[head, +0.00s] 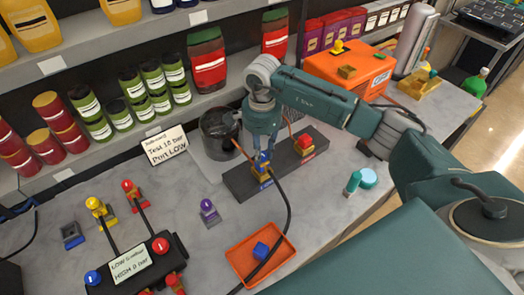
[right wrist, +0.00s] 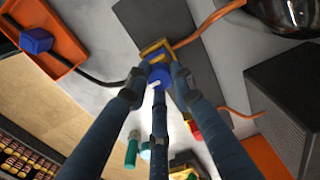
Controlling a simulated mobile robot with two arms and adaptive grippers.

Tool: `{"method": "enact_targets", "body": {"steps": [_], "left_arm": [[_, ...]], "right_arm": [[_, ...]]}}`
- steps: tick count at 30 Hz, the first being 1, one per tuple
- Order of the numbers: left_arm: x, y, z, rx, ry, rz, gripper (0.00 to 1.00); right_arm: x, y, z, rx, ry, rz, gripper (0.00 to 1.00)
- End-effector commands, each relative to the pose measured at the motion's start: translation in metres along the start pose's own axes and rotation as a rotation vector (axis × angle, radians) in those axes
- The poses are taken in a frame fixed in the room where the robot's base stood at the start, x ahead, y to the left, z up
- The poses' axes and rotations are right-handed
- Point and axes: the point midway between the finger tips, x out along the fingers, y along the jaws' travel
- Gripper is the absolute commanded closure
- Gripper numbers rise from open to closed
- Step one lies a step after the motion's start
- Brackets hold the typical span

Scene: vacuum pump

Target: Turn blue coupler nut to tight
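The blue coupler nut (head: 262,165) stands on a dark bar (head: 241,183) at the middle of the bench. My right gripper (head: 264,148) comes down over it from above, its fingers on either side of the nut. In the right wrist view the nut (right wrist: 160,76) sits between the fingertips of the gripper (right wrist: 160,84), above a yellow part (right wrist: 156,50). The fingers are close to the nut, but I cannot tell whether they press on it. My left gripper does not show.
A red coupler (head: 305,143) stands on the bar to the right. A dark pot (head: 219,128) stands behind, an orange box (head: 349,72) at back right.

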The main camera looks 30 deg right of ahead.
Motion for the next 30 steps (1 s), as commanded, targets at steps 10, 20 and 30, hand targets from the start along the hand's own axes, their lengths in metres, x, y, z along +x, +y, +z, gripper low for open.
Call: {"method": "enact_targets", "body": {"steps": [10, 20, 30], "left_arm": [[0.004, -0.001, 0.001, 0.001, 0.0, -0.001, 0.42], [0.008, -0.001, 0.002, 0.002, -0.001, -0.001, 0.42], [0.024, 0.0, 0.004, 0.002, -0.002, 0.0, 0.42]], "right_arm": [[0.0, -0.001, 0.0, 0.028, 0.0, -0.002, 1.0], [-0.001, -0.001, -0.001, 0.074, 0.0, -0.003, 1.0], [0.001, -0.001, -0.001, 0.213, 0.0, -0.005, 1.0]]}}
